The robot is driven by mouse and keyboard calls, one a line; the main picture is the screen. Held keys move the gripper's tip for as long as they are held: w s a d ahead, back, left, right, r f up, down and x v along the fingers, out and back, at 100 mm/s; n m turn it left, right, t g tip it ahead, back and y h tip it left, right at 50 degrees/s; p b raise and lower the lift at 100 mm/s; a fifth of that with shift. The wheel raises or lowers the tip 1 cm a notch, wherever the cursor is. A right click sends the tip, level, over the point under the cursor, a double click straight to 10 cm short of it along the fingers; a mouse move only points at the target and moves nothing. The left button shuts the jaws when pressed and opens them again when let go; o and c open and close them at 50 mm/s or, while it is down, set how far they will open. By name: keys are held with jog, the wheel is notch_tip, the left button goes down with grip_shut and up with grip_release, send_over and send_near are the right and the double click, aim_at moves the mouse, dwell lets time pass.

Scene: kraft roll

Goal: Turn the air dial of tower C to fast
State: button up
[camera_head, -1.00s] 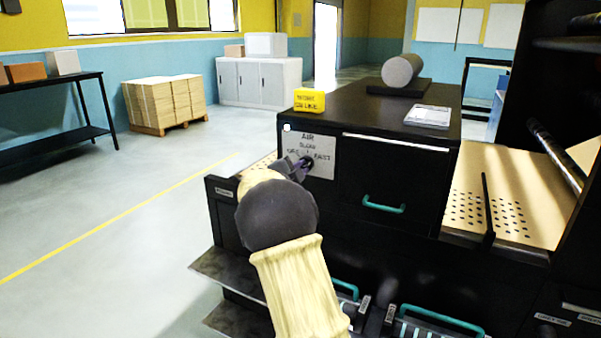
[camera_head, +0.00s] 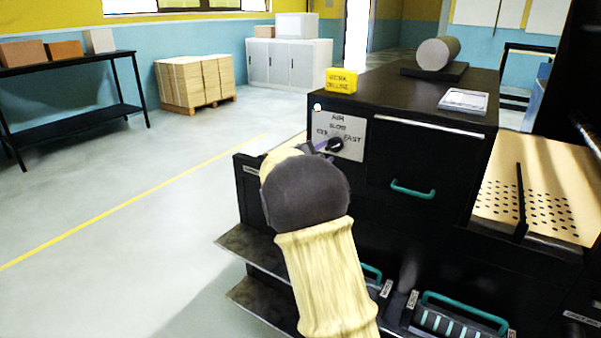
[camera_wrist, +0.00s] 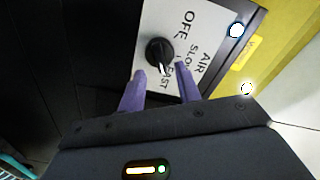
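The air dial (camera_head: 336,145) is a black round knob on a white plate (camera_head: 353,127) marked AIR, OFF, SLOW and FAST, on the front of a black cabinet. In the wrist view the dial (camera_wrist: 157,50) shows a white pointer mark directed toward the word FAST. My gripper (camera_wrist: 161,69) has two purple fingers spread apart, with their tips just short of the knob on either side. A gap shows between the fingers and the knob. In the head view my gripper (camera_head: 322,147) is beside the dial and partly hidden by my wrist. No tower C label is readable.
A yellow sign block (camera_head: 341,80), a grey roll (camera_head: 437,53) and papers (camera_head: 463,101) sit on the cabinet top. A teal drawer handle (camera_head: 412,190) is right of the dial. A small white lamp (camera_head: 317,107) is at the plate's corner. Open floor lies left.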

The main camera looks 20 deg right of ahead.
jog(key=b+v, duration=0.1)
jog(key=v, duration=1.2)
jog(key=shift+s+a, duration=0.25)
jog(key=shift+s, duration=0.05)
